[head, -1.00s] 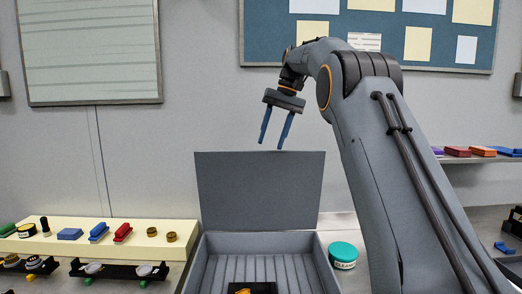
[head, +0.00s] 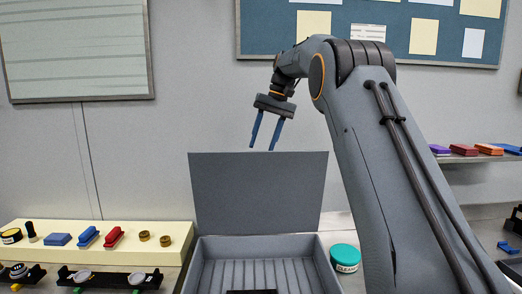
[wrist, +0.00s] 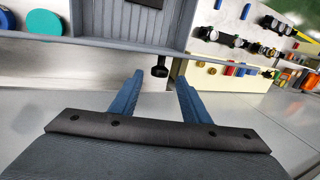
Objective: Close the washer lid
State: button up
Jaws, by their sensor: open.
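The washer appears as a grey open box (head: 210,262) with a ribbed inside at the bottom of the head view. Its flat grey lid (head: 260,192) stands upright at the back, open. My gripper (head: 262,148) points down just above the lid's top edge in the head view. Its two blue fingers are apart with nothing between them. Whether it is in front of or behind the lid is hard to tell. In the wrist view my gripper (wrist: 157,85) is also open and empty, and the box's ribbed inside (wrist: 138,22) lies beyond the fingertips.
A green-lidded jar (head: 345,256) stands right of the box. A cream tray (head: 180,235) with small blocks and brushes lies to the left, with black holders (head: 105,280) in front. A side shelf (head: 472,158) holds colored blocks. The wall is behind.

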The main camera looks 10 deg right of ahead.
jog(key=shift+p+x, duration=0.45)
jog(key=shift+x, duration=1.35)
jog(key=shift+d, duration=0.1)
grip_shut()
